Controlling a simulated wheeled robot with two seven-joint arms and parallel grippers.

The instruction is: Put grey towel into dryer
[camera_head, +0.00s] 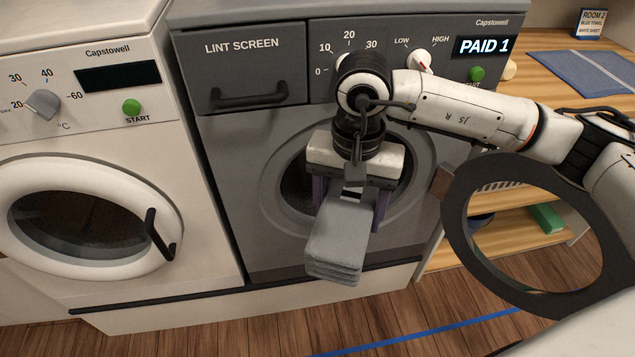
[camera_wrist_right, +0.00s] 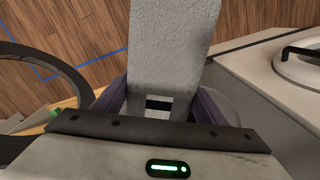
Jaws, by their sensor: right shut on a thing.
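A folded grey towel (camera_head: 340,235) hangs from my right gripper (camera_head: 348,195), in front of the dryer's opening. My right gripper is shut on the towel, with a purple finger at each side. In the right wrist view the towel (camera_wrist_right: 168,50) extends away from between the fingers (camera_wrist_right: 160,105). The grey dryer (camera_head: 250,140) stands in the middle, with its round opening (camera_head: 295,185) partly hidden behind my right arm. The dryer's door ring (camera_head: 460,225) is swung open to the right. The dryer's display reads PAID 1. My left gripper is not in view.
A white washer (camera_head: 80,120) with a closed round door (camera_head: 80,225) stands left of the dryer. A wooden shelf (camera_head: 545,75) at right carries a blue cloth (camera_head: 585,75) and a small sign (camera_head: 591,23). The open door ring takes up room beside my right arm.

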